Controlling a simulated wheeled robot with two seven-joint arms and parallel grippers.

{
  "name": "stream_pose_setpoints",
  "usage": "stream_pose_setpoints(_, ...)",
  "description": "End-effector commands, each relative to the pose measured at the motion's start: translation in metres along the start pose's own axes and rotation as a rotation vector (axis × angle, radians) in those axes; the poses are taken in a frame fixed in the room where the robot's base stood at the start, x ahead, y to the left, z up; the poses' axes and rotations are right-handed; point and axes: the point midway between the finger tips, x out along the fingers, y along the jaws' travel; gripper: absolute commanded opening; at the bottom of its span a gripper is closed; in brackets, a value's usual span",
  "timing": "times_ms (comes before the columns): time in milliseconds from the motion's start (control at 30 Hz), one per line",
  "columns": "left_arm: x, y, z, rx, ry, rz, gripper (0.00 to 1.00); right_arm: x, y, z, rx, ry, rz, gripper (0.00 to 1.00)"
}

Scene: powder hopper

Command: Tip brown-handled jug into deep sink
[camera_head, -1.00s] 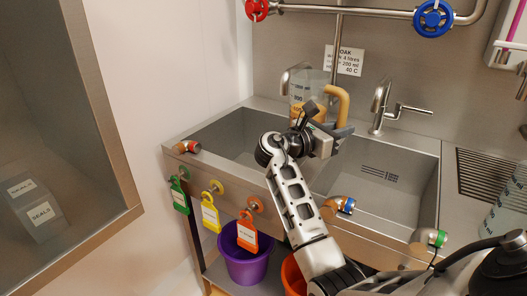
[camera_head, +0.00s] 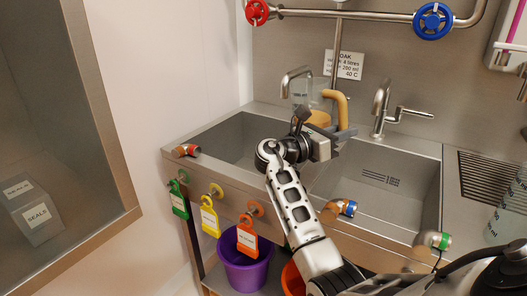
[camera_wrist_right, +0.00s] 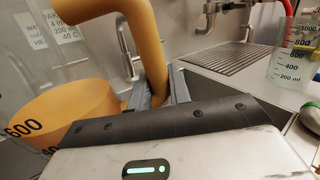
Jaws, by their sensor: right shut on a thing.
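The brown-handled jug (camera_head: 327,97) is clear, with measuring marks and tan contents, and is held above the divider at the back of the two basins. Its tan handle also shows in the right wrist view (camera_wrist_right: 148,40), with the tan contents (camera_wrist_right: 65,108) beside it. My right gripper (camera_head: 338,134) is shut on the handle. The jug looks tilted; how far is hard to tell. The left basin (camera_head: 232,138) and right basin (camera_head: 385,195) are empty where visible; the left floor is partly hidden. My left gripper is not in view.
A tap (camera_head: 297,72) stands behind the jug, another (camera_head: 380,105) to its right. Red (camera_head: 257,12) and blue (camera_head: 433,19) valves sit on the pipe above. Another clear jug (camera_head: 500,222) stands at right. Tagged knobs line the front; a purple bucket (camera_head: 243,266) stands below.

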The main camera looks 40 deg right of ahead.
Motion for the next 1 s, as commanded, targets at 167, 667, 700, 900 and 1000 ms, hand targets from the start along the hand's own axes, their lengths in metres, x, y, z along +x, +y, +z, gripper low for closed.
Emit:
stream_pose_setpoints(167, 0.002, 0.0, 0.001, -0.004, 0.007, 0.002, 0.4, 0.0, 0.001, 0.008, -0.06, -0.064, -0.001, 0.0)
stream_pose_setpoints(667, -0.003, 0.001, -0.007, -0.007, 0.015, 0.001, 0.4, -0.005, 0.005, 0.045, -0.247, -0.228, -0.003, 0.0)
stream_pose_setpoints(700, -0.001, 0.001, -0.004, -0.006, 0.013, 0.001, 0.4, -0.006, 0.007, 0.045, -0.264, -0.241, -0.003, 0.0)
stream_pose_setpoints(900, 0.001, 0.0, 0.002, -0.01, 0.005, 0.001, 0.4, -0.011, 0.012, 0.053, -0.339, -0.307, -0.003, 0.0)
stream_pose_setpoints(1000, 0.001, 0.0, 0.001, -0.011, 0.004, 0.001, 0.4, -0.012, 0.014, 0.058, -0.377, -0.34, -0.005, 0.0)
